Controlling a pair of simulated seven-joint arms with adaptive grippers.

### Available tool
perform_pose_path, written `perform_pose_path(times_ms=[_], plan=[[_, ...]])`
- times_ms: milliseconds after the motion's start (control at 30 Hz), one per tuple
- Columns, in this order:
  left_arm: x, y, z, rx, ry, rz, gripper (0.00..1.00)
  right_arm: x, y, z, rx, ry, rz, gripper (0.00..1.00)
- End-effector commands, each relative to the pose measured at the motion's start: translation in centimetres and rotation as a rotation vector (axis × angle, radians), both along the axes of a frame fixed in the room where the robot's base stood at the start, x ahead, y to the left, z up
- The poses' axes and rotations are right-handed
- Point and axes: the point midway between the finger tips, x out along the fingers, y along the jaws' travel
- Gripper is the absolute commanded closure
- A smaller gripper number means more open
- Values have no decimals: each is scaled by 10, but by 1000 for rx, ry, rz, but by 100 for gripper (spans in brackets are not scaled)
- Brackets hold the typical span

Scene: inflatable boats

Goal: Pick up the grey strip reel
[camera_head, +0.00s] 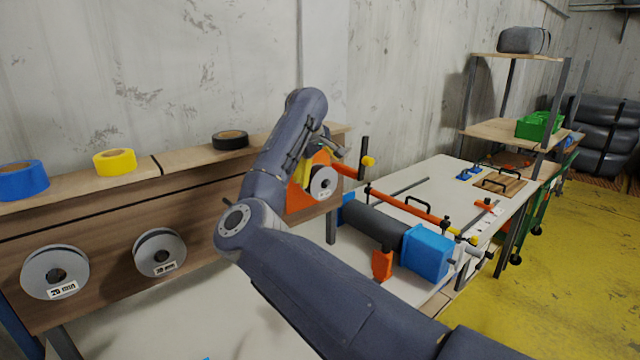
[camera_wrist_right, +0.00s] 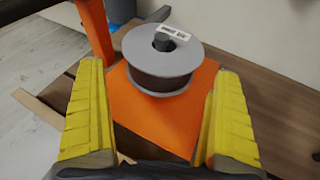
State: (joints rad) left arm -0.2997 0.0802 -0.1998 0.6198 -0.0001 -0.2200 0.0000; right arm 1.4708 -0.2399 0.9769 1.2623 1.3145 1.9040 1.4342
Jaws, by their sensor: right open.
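A grey strip reel (camera_head: 323,183) with a white label sits against an orange plate at the right end of the wooden board. In the right wrist view, a reel (camera_wrist_right: 162,58) with grey flanges and a dark core lies ahead, over the orange plate. My right gripper (camera_head: 307,168) is at this reel, partly hidden by my arm. In the wrist view its yellow fingers are open, one on each side of the reel, with gaps showing. Two similar labelled reels, one far left (camera_head: 40,270) and one nearby (camera_head: 146,262), hang on the board. My left gripper is not in view.
Blue (camera_head: 22,182), yellow (camera_head: 115,163) and black (camera_head: 230,140) tape rolls stand on the board's ledge. A dark roller with a blue end block (camera_head: 427,252) and orange-handled tools occupy the white table (camera_head: 440,185). Shelves stand at the right.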

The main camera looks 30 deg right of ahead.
Motion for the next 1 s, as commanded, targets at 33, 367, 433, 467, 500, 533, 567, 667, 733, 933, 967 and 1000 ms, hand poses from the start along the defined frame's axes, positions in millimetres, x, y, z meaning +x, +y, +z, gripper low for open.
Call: perform_pose_path(times_ms=[33, 367, 433, 467, 500, 533, 567, 667, 733, 933, 967, 1000], plan=[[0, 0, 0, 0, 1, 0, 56, 0, -1, -2, 0, 1, 0, 0], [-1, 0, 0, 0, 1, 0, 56, 9, -9, -28, 1, 2, -1, 0], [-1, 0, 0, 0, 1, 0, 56, 12, -12, -36, 1, 2, -1, 0], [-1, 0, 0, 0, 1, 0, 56, 13, -13, -38, 0, 2, -1, 0], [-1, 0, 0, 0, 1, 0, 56, 15, -14, -41, 0, 2, -1, 0], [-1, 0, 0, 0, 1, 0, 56, 16, -14, -43, 0, 1, 0, 0], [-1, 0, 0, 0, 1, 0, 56, 16, -15, -45, 1, 1, -1, 0], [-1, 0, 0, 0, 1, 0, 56, 18, -16, -48, 0, 0, -1, 0], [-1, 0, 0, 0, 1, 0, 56, 18, -17, -49, 0, 0, -1, 0], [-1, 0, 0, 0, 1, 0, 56, 18, -17, -49, 0, 0, -1, 1], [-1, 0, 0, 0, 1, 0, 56, 18, -17, -49, 0, 0, -1, 5], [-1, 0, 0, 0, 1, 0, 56, 18, -17, -49, 0, 0, -1, 9]])
